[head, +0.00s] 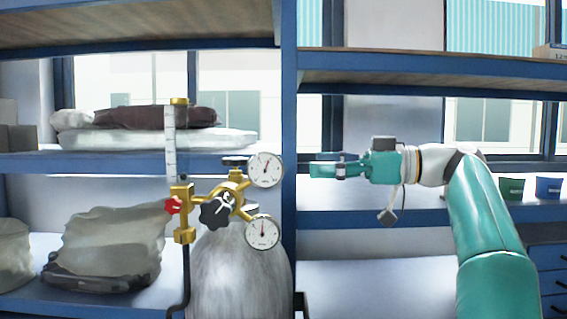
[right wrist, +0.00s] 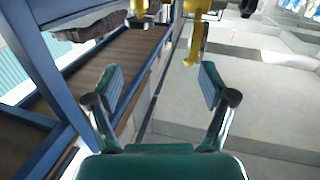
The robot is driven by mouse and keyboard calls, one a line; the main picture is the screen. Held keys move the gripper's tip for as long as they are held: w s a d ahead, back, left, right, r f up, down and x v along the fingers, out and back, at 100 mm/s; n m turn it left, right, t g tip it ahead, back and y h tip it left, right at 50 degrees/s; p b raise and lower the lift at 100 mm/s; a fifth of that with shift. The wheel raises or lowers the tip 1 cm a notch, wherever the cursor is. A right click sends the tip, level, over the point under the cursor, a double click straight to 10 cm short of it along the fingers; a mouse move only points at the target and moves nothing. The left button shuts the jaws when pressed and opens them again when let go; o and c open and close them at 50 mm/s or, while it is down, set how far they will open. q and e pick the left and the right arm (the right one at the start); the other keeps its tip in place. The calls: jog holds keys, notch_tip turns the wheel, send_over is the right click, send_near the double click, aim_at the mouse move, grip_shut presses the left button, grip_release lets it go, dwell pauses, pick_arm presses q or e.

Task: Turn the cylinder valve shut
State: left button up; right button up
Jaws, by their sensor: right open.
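A grey gas cylinder (head: 240,280) stands at the lower middle of the head view. Brass fittings (head: 228,190) sit on its top, with a dark round handwheel (head: 235,161) above them. A black lobed knob (head: 215,210) faces me, and a small red knob (head: 173,206) is to its left. My right gripper (head: 320,164) is open and empty, pointing left, to the right of the gauges and apart from them. In the right wrist view the gripper's fingers (right wrist: 160,80) are spread, with brass parts (right wrist: 195,45) beyond them. My left gripper is not in view.
Two round gauges, upper (head: 266,169) and lower (head: 262,232), stick out on the right of the fittings. A clear flow tube (head: 170,143) rises at left. A blue shelf post (head: 289,120) stands behind. Bags (head: 110,240) lie on the left shelf; small bins (head: 511,188) stand far right.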

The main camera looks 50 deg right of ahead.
jog(key=w+d+n+y+p, duration=0.1)
jog(key=p, duration=0.1)
jog(key=g+y+p, duration=0.1)
jog(key=p, duration=0.3)
send_near(233, 158)
jog(key=x, duration=0.6)
jog(key=f+x, duration=0.1)
jog(key=x, duration=0.3)
jog(key=shift+d+p, duration=0.1)
jog(key=shift+p, duration=0.3)
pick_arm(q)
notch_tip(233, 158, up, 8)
